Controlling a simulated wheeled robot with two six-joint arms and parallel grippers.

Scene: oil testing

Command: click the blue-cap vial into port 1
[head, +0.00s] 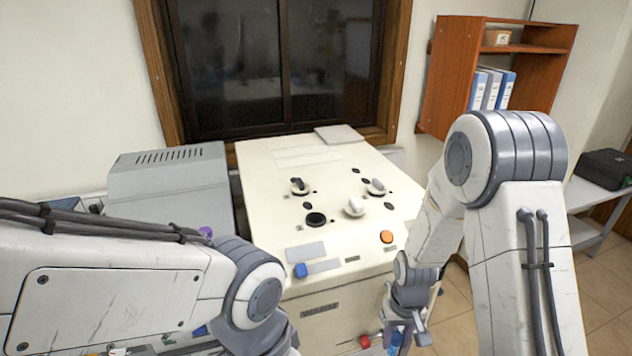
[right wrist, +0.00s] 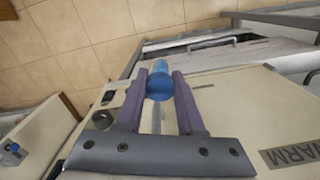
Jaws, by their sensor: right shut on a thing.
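My right gripper (head: 402,338) is low at the front right corner of the cream machine (head: 275,170). In the right wrist view its two purple fingers (right wrist: 159,100) are shut on the blue-cap vial (right wrist: 160,82), whose round blue end lies between the fingertips. In the head view only a little blue of the vial (head: 396,338) shows at the gripper. Port 1 cannot be made out by its label. The machine's top has a dark round opening (head: 316,219) and several knobs. My left arm comes in from the left; its gripper is out of the picture.
A blue button (head: 300,270) and an orange button (head: 387,237) sit on the machine's top. A red knob (head: 364,341) is on its front. A grey box-shaped device (head: 170,180) stands to the left. Tiled floor (head: 455,312) lies open at the right.

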